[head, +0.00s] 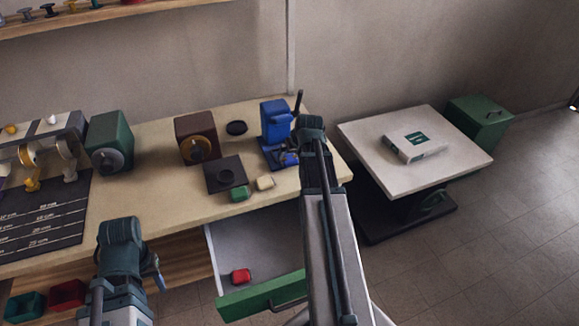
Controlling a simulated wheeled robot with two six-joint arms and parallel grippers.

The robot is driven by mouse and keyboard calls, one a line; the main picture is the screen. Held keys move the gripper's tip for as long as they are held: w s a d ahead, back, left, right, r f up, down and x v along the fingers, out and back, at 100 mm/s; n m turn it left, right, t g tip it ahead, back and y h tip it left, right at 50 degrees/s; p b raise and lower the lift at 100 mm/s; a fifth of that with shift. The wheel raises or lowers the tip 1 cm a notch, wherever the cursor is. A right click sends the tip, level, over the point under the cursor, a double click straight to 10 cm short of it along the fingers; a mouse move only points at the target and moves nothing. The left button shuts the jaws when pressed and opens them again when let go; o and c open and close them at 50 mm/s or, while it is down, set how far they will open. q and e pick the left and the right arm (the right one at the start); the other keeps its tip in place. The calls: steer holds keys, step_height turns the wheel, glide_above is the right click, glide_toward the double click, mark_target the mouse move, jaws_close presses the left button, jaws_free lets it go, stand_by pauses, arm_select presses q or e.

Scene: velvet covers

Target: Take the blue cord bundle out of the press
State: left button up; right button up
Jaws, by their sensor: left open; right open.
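A blue press (275,120) with a dark upright lever stands near the right end of the bench, on a blue base. My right arm covers its right side. My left gripper (120,230) is open and empty in front of the bench's front edge, far from the press.
A green block (239,194) and a cream block (265,183) lie before the press, beside a dark square plate (226,173). A green-fronted drawer (262,296) stands open below, with a red item (241,276) inside. A side table (365,136) stands right.

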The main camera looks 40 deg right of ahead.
mark_target(290, 159)
steer(key=b+x, duration=0.4)
steer(key=x, duration=0.1)
steer(key=shift+f, duration=0.15)
steer(key=shift+c, duration=0.3)
steer(key=c, duration=1)
